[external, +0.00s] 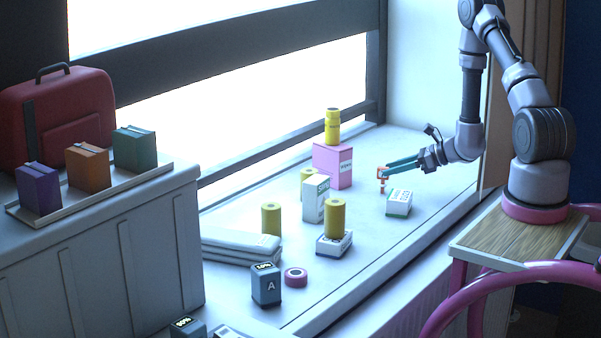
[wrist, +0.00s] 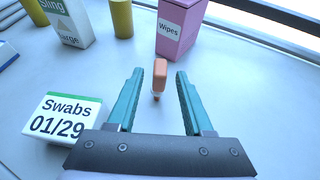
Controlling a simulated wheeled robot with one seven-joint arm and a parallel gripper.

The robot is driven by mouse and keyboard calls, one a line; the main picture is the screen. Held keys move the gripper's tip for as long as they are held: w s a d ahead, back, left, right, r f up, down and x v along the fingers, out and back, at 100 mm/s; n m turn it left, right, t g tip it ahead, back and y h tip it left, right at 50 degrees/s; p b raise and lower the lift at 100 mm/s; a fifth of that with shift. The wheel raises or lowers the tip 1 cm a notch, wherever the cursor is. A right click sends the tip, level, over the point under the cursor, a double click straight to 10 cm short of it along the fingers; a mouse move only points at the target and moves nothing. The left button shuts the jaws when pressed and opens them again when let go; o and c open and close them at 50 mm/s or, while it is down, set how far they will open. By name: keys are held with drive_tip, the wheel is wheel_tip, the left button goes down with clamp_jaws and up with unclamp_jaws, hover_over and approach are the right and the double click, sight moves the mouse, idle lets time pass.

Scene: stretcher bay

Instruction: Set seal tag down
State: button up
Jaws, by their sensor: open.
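The seal tag, a small orange piece (wrist: 160,72), stands upright on the pale surface in the wrist view. It also shows in the external view (external: 382,172), with a white and dark lower part. My gripper (wrist: 159,78) is open, its teal fingers on either side of the tag near their tips. Gaps show between the tag and both fingers in the wrist view. In the external view my gripper (external: 387,169) reaches in low from the right. The tag's lower end appears to be on the surface; exact contact is hard to tell.
A Swabs box (wrist: 62,118) sits close left of my fingers. A pink Wipes box (wrist: 180,28) stands behind the tag, with a yellow cylinder (external: 332,127) on top. A Sling box (external: 315,199) and other yellow cylinders stand further left. The front right ledge is clear.

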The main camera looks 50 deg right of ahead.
drive_tip(key=a+r+n+g+y, duration=0.1)
drive_tip(key=a+r+n+y, duration=0.2)
drive_tip(key=r, duration=0.5)
drive_tip(key=a+r+n+g, duration=0.1)
drive_tip(key=a+r+n, duration=0.2)
drive_tip(key=a+r, duration=0.4)
drive_tip(key=s+a+r+n+g+y, duration=0.1)
drive_tip(key=s+a+r+n+g, duration=0.3)
drive_tip(key=s+a+r+n, duration=0.5)
drive_tip(key=s+r+n+h, duration=0.7)
drive_tip(key=s+r+n, duration=0.5)
drive_tip(key=s+r, duration=0.2)
drive_tip(key=shift+s+a+r+n+t, duration=0.2)
drive_tip(key=shift+s+r+n+t, duration=0.15)
drive_tip(key=shift+s, duration=0.3)
